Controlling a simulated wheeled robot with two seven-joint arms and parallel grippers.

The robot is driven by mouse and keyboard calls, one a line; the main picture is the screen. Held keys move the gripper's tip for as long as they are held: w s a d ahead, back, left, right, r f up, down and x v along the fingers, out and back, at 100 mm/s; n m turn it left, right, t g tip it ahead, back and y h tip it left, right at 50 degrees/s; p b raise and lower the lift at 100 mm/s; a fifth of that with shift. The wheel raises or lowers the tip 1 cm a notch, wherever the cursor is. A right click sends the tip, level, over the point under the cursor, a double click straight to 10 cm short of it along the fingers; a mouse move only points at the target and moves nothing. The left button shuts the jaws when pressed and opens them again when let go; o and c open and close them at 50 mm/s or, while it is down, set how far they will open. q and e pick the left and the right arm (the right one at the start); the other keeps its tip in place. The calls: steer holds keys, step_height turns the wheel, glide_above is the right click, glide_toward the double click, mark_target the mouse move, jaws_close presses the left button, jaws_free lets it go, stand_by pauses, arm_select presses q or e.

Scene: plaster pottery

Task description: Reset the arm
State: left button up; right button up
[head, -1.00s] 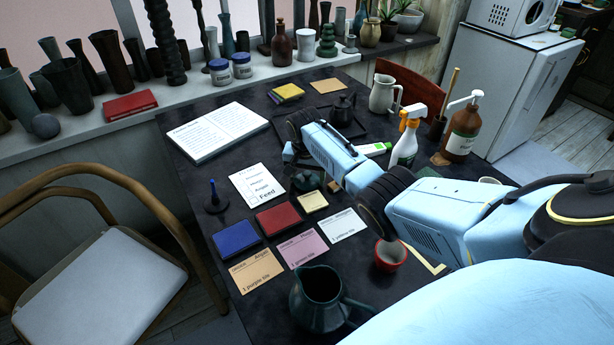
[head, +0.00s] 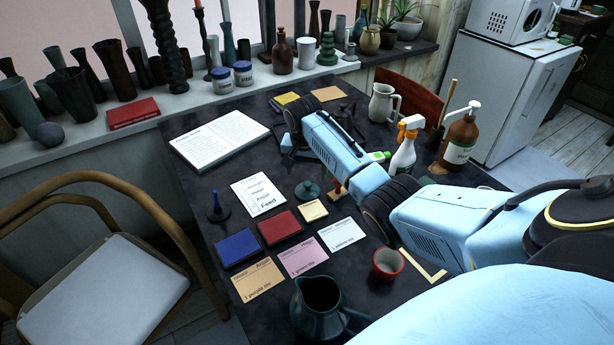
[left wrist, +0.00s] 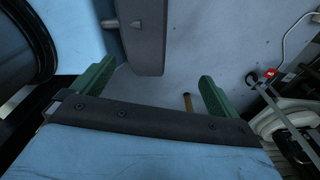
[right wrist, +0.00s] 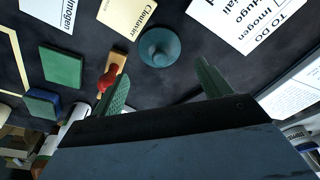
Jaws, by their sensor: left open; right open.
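My right gripper (head: 291,148) is above the back part of the dark table (head: 190,180), its arm reaching in from the right. In the right wrist view its two green fingers (right wrist: 160,88) are apart with nothing between them. Beyond them a round teal knobbed object (right wrist: 158,46) stands on the table, and a red-handled wooden stamp (right wrist: 109,76) is beside it. The teal object also shows in the head view (head: 307,191). My left gripper (left wrist: 154,86) shows only in the left wrist view, its fingers apart and empty. The left arm is out of the head view.
Blue (head: 236,248) and red (head: 279,226) pads, cards and a dark pitcher (head: 317,305) occupy the front of the table. A red cup (head: 388,263), spray bottle (head: 403,150) and brown pump bottle (head: 460,138) stand on the right.

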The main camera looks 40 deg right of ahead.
arm_select(q)
steer(key=shift+s+d+r+p, duration=0.1)
steer(key=shift+d+r+p, duration=0.3)
steer(key=shift+d+r, duration=0.2)
arm_select(e)
steer(key=r, duration=0.5)
steer(key=shift+s+a, duration=0.25)
steer(key=shift+a, duration=0.05)
arm_select(q)
steer(key=shift+a, duration=0.1)
